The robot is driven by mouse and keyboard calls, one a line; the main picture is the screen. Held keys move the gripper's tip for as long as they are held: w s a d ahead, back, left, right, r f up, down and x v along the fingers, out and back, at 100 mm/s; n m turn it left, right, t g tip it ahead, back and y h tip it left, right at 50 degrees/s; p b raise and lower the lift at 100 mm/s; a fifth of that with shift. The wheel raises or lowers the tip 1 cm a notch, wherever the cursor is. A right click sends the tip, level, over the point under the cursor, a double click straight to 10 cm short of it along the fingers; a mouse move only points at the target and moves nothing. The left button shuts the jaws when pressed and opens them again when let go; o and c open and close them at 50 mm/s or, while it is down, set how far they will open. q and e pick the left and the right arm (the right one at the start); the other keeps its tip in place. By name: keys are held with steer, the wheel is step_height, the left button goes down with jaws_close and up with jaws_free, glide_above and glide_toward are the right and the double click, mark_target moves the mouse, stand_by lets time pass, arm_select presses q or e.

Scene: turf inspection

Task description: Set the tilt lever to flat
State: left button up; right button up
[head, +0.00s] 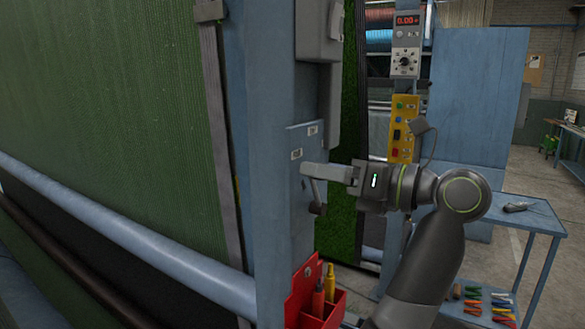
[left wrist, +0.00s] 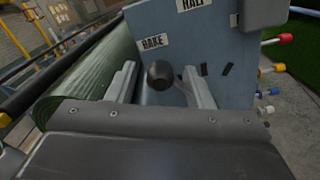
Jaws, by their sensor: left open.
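The tilt lever shows in the head view as a short arm with a dark knob (head: 317,209), hanging below my left gripper's fingers on the blue post. In the left wrist view its round black knob (left wrist: 160,75) sits between the two fingers, close to the plate. The blue label plate (left wrist: 215,45) carries tags; "RAKE" (left wrist: 154,41) is nearest the knob and "HALF" (left wrist: 190,4) is farther up. A third tag is only partly seen. My left gripper (head: 307,172) is open at the plate, its fingers on either side of the knob. I cannot tell whether they touch it.
The green turf sheet (head: 120,100) and a long blue roller (head: 130,235) lie left of the post (head: 265,220). A red holder (head: 305,308) with tools is below my gripper. A yellow button panel (head: 403,128) and a blue trolley (head: 530,215) stand to the right.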

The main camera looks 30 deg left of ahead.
arm_select(q)
steer(key=shift+a, duration=0.7)
steer(key=shift+d, duration=0.1)
steer(key=shift+d, duration=0.1)
steer(key=shift+c, duration=0.8)
steer(key=shift+w, duration=0.1)
jaws_close()
